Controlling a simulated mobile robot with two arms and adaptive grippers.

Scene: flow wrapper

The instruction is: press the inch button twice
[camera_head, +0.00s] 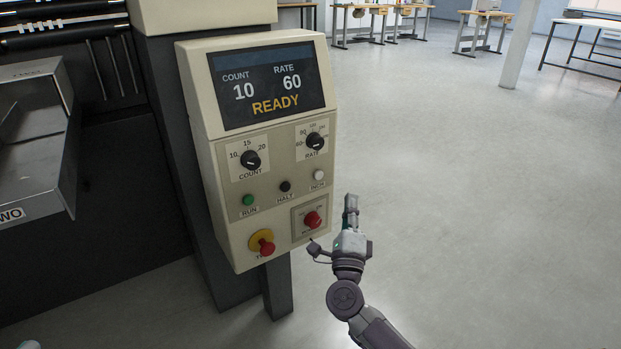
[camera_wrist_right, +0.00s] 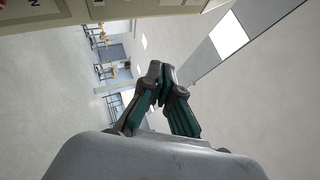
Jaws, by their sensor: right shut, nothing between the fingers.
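The control panel (camera_head: 265,150) stands left of centre in the head view, with its display reading COUNT 10, RATE 60 and READY. The inch button (camera_head: 319,175) is a small white button at the right of the button row, above its INCH label. My right gripper (camera_head: 351,204) is shut and empty, to the right of and below the inch button, apart from it. In the right wrist view the shut fingertips (camera_wrist_right: 165,80) point away from the camera, with a strip of the panel (camera_wrist_right: 110,12) along the top.
Beside the inch button are a black halt button (camera_head: 285,186) and a green run button (camera_head: 248,199). Below are a red rotary switch (camera_head: 312,220) and a red mushroom button (camera_head: 266,247) on yellow. Metal machine trays (camera_head: 40,140) stand at left. Open floor lies at right.

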